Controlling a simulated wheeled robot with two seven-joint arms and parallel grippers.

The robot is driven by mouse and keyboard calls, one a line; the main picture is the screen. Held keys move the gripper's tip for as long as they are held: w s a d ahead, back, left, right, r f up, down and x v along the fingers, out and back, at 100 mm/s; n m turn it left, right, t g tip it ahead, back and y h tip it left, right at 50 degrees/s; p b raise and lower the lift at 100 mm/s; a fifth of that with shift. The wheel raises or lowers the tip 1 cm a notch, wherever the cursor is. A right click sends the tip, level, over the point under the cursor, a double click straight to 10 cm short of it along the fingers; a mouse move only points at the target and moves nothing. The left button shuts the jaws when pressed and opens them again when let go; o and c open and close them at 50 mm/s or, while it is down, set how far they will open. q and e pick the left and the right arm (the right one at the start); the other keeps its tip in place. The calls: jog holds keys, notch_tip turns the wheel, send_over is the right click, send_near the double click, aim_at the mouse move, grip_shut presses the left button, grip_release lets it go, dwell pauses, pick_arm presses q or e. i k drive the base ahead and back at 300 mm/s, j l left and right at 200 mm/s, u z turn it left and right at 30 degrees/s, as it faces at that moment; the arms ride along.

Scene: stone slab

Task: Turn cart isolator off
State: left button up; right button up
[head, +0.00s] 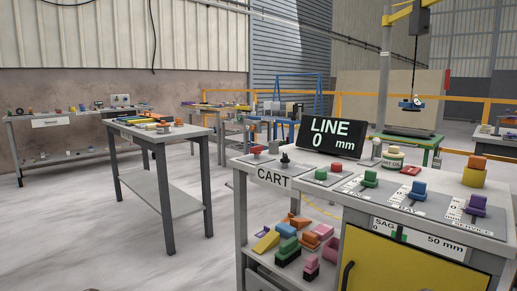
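The label CART (273,178) is on the front left edge of a grey bench. Above it, on the bench top, are a small red knob (256,150) on a grey plate and a black upright knob or lever (285,159) on another plate. Either could be the cart isolator; I cannot tell which, nor read its setting. Neither of my grippers is in the head view.
A black display (331,138) reads LINE 0 mm. Red, green, blue and purple handles stand on plates to its right. A yellow door (400,262) and a lower shelf of coloured blocks (288,246) are below. Another table (165,127) stands left, with open floor around it.

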aim_at(257, 150)
jog(key=i+j+z, duration=0.15)
jog(key=z, duration=0.75)
jog(key=j+z, duration=0.3)
jog(key=j, duration=0.2)
jog(key=j+z, duration=0.35)
jog(key=k+j+z, duration=0.15)
jog(key=j+z, duration=0.15)
jog(key=j, duration=0.25)
